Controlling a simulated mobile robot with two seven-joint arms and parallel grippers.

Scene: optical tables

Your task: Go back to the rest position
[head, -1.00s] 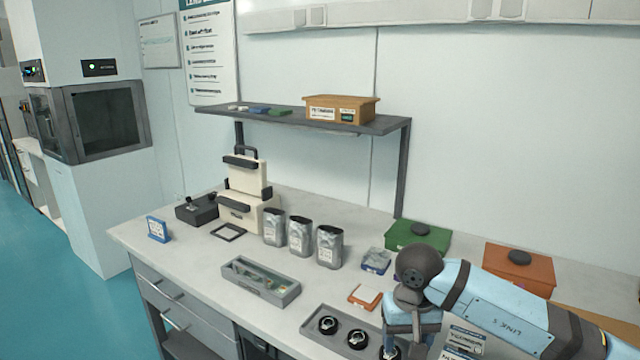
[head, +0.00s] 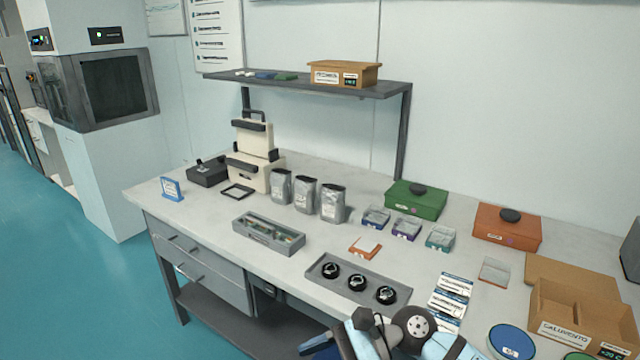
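My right arm shows at the bottom centre of the head view, folded low in front of the table's front edge. Its hand (head: 322,346) is partly cut off by the lower edge of the picture, and I cannot make out whether the fingers are open or shut. I see nothing held in it. My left gripper is not in view.
The table (head: 215,265) holds a grey tray with black round parts (head: 350,281), a grey box of tools (head: 268,236), silver pouches (head: 305,194), small bins (head: 406,229), green (head: 415,204) and orange boxes (head: 505,232), and an open cardboard box (head: 575,318). A shelf (head: 400,91) stands behind.

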